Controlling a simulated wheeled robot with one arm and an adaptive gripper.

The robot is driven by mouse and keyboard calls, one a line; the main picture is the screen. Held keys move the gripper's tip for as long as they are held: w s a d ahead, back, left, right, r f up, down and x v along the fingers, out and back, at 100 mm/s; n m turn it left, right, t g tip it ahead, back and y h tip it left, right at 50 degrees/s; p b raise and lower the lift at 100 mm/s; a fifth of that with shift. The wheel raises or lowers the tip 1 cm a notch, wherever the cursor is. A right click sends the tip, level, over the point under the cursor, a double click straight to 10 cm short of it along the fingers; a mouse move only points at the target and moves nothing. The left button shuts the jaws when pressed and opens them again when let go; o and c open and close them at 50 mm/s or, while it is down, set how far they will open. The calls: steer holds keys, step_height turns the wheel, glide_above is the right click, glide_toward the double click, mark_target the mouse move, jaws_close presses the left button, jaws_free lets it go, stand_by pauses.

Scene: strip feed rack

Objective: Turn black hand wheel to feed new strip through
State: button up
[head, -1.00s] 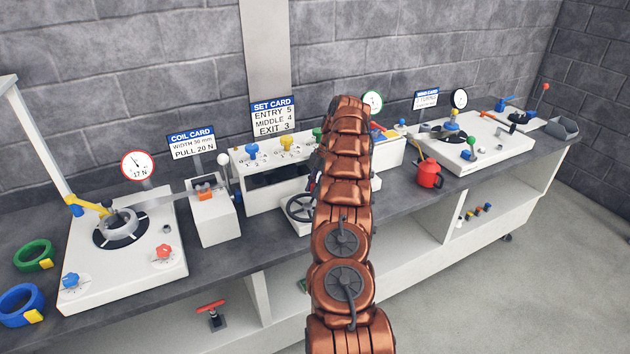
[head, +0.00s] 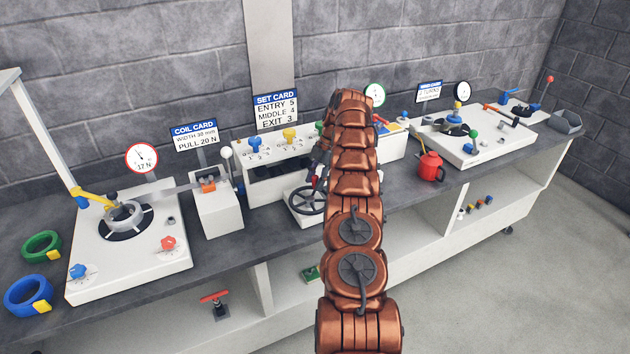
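The black hand wheel (head: 306,201) lies flat on a white base in front of the white roller housing (head: 262,184). My copper arm hides its right edge. My gripper (head: 316,181) shows only as a small dark part beside the arm, at or just above the wheel's right side. I cannot tell whether it touches the wheel or whether its fingers are open. The metal strip (head: 172,190) runs from the grey coil (head: 124,217) at the left to the white block with an orange clamp (head: 208,186). Where the strip runs beyond this block is hidden.
A red can (head: 430,166) stands right of my arm. A white winder plate (head: 486,149) is at the far right. Green (head: 41,246) and blue (head: 27,296) rings lie at the left end. Several small coloured parts sit on a lower shelf. Cards and gauges stand along the back.

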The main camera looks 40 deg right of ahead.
stand_by(0.6)
steer(key=shift+m, duration=0.9)
steer(key=a+r, duration=0.1)
steer(key=a, duration=0.1)
steer(key=w+a+r, duration=0.1)
steer(key=a+r, duration=0.1)
steer(key=w+a+r, duration=0.1)
steer(key=a+r, duration=0.1)
steer(key=shift+r, duration=0.15)
steer(key=s+a+r+m+g, duration=0.15)
steer(key=a+r, duration=0.25)
steer(key=a, duration=0.4)
steer(key=s+a+r+m+h, duration=0.1)
steer(key=s+a+r+m, duration=0.2)
steer(key=a+r, duration=0.35)
steer(key=s+a+r+m+g, duration=0.1)
steer(key=s+a+r+m, duration=0.15)
steer(key=a, duration=0.65)
steer(key=s+a+f+m+h, duration=0.1)
steer(key=s+a, duration=0.4)
steer(key=s, duration=0.6)
steer(key=s+a+m+h, duration=0.1)
steer(key=s+a+m, duration=0.2)
steer(key=s, duration=0.7)
steer(key=s+a+f+m+h, duration=0.1)
steer(key=s+a+m, duration=0.2)
steer(key=s+a, duration=0.4)
steer(key=s, duration=0.4)
steer(key=shift+s+f, duration=0.3)
steer(key=shift+s, duration=0.05)
